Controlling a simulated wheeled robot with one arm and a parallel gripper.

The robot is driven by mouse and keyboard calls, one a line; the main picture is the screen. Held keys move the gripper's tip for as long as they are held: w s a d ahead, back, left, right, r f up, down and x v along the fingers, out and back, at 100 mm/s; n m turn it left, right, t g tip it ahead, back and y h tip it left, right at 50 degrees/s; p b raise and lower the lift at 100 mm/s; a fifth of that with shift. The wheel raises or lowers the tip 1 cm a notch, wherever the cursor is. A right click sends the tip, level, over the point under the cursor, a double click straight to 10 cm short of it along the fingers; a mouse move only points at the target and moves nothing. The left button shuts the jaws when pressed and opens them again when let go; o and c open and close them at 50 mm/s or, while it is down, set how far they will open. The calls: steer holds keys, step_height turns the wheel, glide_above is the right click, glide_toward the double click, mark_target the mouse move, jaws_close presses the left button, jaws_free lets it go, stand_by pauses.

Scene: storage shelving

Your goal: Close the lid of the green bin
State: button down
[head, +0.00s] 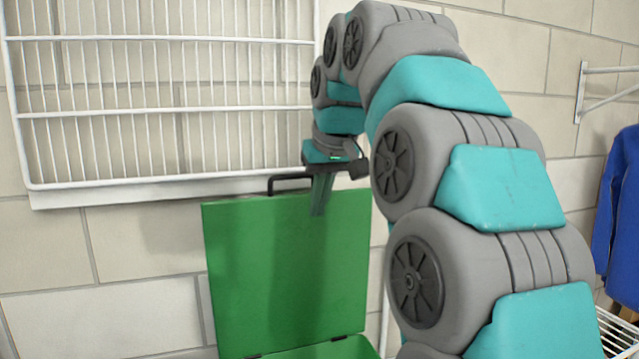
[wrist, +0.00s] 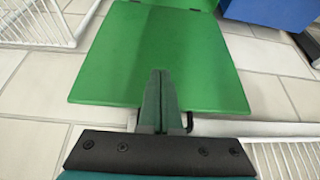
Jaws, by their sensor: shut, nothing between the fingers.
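The green bin's lid (head: 285,270) stands open and upright in the head view, with hinges along its lower edge and a black handle (head: 288,182) on its top edge. Only a strip of the bin (head: 345,349) shows below the hinges. My gripper (head: 318,212) points down at the lid's upper edge, just right of the handle, its fingers overlapping the lid face. In the wrist view the closed, empty fingers (wrist: 160,74) lie over the lid (wrist: 165,45), and part of the handle (wrist: 187,124) shows beside them. I cannot tell whether the fingers touch the lid.
A white wire rack (head: 165,110) hangs on the block wall above and left of the lid. A blue garment (head: 618,205) hangs at the right, with a white wire shelf (head: 617,330) below. A blue object (wrist: 270,12) shows at the wrist view's top right.

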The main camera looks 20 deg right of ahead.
steer(key=w+d+r+t, duration=0.2)
steer(key=w+d+r, duration=0.2)
steer(key=r, duration=0.5)
steer(key=shift+b+x, duration=0.55)
steer(key=shift+x, duration=4.6)
steer(key=shift+d, duration=0.1)
